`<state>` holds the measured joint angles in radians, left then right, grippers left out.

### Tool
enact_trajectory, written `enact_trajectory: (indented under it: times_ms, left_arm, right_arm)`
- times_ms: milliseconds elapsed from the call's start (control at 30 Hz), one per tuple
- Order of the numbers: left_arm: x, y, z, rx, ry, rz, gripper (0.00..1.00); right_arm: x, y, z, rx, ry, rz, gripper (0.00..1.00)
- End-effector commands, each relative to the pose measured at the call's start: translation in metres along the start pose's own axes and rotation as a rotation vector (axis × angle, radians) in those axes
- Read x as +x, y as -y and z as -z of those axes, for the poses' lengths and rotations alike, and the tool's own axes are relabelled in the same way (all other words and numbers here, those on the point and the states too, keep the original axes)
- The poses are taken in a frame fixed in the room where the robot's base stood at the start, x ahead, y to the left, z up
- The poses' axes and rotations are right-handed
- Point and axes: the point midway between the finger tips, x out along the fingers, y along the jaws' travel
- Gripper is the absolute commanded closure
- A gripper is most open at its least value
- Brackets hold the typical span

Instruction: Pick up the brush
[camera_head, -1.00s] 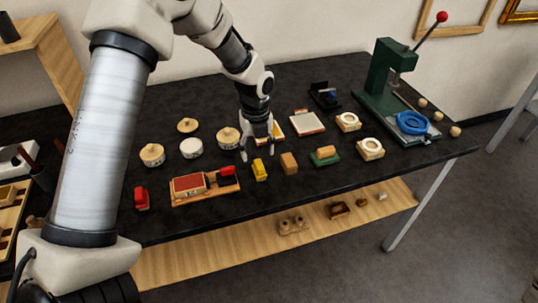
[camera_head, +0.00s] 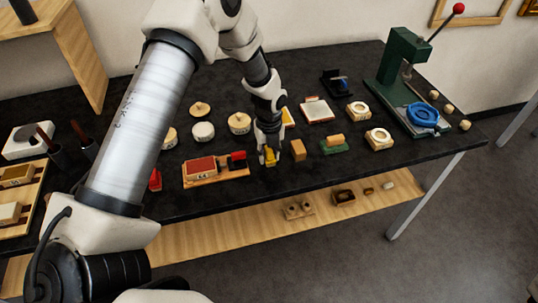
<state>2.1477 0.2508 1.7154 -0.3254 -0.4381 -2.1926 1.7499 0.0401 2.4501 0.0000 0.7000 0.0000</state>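My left gripper (camera_head: 269,158) points down onto a small yellow block-like object (camera_head: 270,157) near the table's front edge. Its fingers stand on either side of the object and partly hide it. I cannot tell whether they press on it. No thing is clearly recognisable as the brush. A green piece with a tan wooden top (camera_head: 335,145) lies to the right, beyond a small tan block (camera_head: 298,150). Dark holders with reddish-brown handles (camera_head: 80,134) stand at the far left. My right gripper is not in view.
A wooden tray with red pads (camera_head: 215,172) lies just left of the gripper. Round lidded pots (camera_head: 239,123) stand behind it. A green press (camera_head: 400,75) stands at the right on the black table (camera_head: 330,185). A wooden shelf (camera_head: 230,233) runs below.

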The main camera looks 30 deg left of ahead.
Motion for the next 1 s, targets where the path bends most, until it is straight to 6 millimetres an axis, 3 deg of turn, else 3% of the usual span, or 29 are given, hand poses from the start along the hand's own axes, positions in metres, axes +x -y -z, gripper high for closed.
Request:
enact_trajectory:
  times_ms: [400, 700, 1000]
  left_arm:
    - [-0.002, 0.0, 0.0, 0.0, 0.0, 0.0, 1.0]
    - [-0.035, 0.0, 0.001, 0.0, 0.001, 0.002, 1.0]
    - [-0.039, -0.036, 0.07, 0.004, -0.001, -0.001, 1.0]
  right_arm:
    - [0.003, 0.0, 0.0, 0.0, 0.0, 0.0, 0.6]
    - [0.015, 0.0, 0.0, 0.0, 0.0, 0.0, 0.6]
    - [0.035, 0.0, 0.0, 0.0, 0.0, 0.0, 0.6]
